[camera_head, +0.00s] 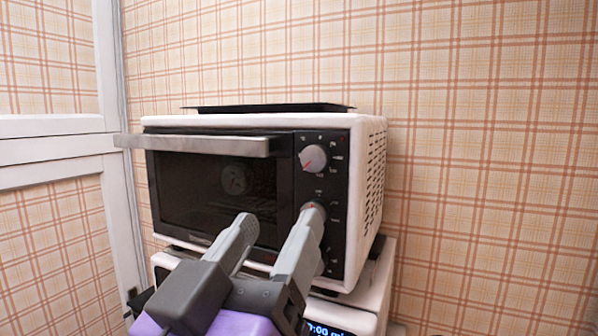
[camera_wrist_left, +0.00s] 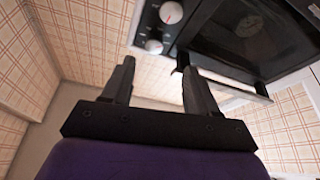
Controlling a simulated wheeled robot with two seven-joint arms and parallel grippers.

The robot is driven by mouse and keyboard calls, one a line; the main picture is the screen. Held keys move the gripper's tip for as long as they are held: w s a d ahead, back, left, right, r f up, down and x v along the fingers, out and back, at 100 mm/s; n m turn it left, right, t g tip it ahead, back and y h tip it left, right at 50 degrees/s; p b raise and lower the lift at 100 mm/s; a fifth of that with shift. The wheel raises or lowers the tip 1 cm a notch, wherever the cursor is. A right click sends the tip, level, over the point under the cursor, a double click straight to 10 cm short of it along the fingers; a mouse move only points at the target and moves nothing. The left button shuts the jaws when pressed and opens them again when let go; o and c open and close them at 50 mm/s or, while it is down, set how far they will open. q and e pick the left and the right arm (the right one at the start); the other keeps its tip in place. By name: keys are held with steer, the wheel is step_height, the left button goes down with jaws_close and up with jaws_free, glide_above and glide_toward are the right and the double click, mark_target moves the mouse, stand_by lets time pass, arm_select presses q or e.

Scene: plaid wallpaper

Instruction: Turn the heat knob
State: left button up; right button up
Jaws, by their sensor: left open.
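A white toaster oven (camera_head: 365,180) has a black control panel on the right of its front, with round knobs in a column. The upper knob (camera_head: 313,158) is white with a red mark and is uncovered. A lower knob (camera_head: 313,207) is mostly hidden behind a fingertip. I cannot tell from the labels which is the heat knob. My left gripper (camera_head: 279,217) is open and empty in front of the oven, its right finger over the panel, its left before the door. In the left wrist view, one knob (camera_wrist_left: 154,46) appears between the fingertips (camera_wrist_left: 158,67), another (camera_wrist_left: 171,12) beyond. Contact is unclear.
The oven door (camera_head: 215,190) is shut, with a metal handle (camera_head: 205,145) across its top. A dark flat tray (camera_head: 268,107) lies on the oven. Another white appliance with a blue-lit display (camera_head: 330,329) is underneath. A white frame (camera_head: 110,170) stands at left.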

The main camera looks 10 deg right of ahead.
mark_target(313, 161)
arm_select(q)
steer(key=p+x, duration=0.1)
steer(key=x, duration=0.2)
steer(key=p+x, duration=0.2)
steer(key=x, duration=0.1)
steer(key=r+p+x, duration=0.1)
steer(key=x, duration=0.3)
steer(key=shift+s+d+p, duration=0.15)
steer(key=shift+s+p, duration=0.1)
steer(key=shift+p, duration=0.05)
steer(key=shift+s, duration=0.15)
steer(key=shift+c, duration=0.2)
steer(key=c, duration=1)
